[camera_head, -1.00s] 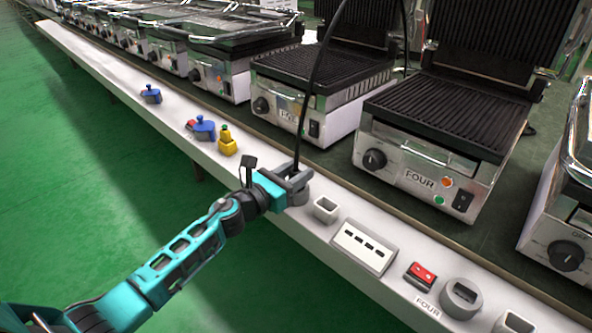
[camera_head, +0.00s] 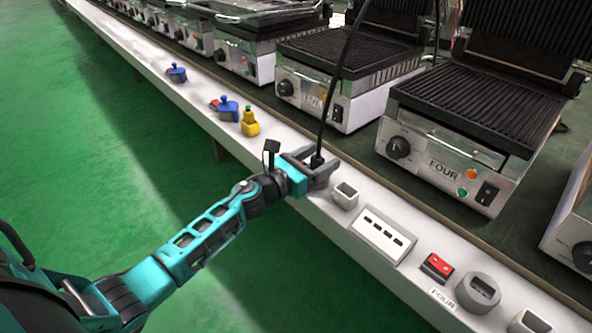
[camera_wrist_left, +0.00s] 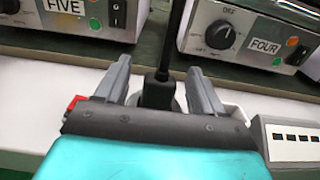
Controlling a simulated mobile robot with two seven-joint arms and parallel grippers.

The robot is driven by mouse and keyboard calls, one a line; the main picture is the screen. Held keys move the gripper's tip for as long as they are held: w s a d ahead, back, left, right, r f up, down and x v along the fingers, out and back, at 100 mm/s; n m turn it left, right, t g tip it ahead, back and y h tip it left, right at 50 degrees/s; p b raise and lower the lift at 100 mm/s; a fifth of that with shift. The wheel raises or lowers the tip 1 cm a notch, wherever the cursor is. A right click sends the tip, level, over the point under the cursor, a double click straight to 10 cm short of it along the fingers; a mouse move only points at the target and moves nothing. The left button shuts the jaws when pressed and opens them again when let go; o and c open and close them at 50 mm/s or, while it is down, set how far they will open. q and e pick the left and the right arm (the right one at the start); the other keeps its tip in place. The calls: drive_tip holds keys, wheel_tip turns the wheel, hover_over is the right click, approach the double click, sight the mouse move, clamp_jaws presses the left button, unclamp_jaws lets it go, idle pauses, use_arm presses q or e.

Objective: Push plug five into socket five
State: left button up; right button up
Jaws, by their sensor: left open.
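Plug five (camera_wrist_left: 158,92) is a black plug on a black cable that rises upward. It stands upright between the two fingers of my left gripper (camera_wrist_left: 160,88), with a gap on each side in the left wrist view. In the head view my left gripper (camera_head: 321,170) is at the plug on the white ledge. The gripper is open around the plug. The grey rim of socket five (camera_wrist_left: 175,104) shows partly behind the plug's base; the rest is hidden, so how deep the plug sits cannot be told. My right gripper is not in view.
The grill marked FIVE (camera_wrist_left: 75,12) and the grill marked FOUR (camera_head: 440,165) stand behind the ledge. A square grey holder (camera_head: 344,195) and a slotted panel (camera_head: 382,234) are right of the gripper.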

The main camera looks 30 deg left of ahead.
use_arm(q)
drive_tip(key=shift+s+a, duration=0.15)
drive_tip(key=shift+s, duration=0.3)
drive_tip(key=v, duration=1.2)
drive_tip(key=shift+p, duration=0.45)
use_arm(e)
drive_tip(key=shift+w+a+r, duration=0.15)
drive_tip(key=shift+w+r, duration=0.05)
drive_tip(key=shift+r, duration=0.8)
use_arm(q)
drive_tip(key=shift+r, duration=0.1)
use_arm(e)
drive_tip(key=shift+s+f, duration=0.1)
use_arm(q)
drive_tip(key=shift+s, duration=0.1)
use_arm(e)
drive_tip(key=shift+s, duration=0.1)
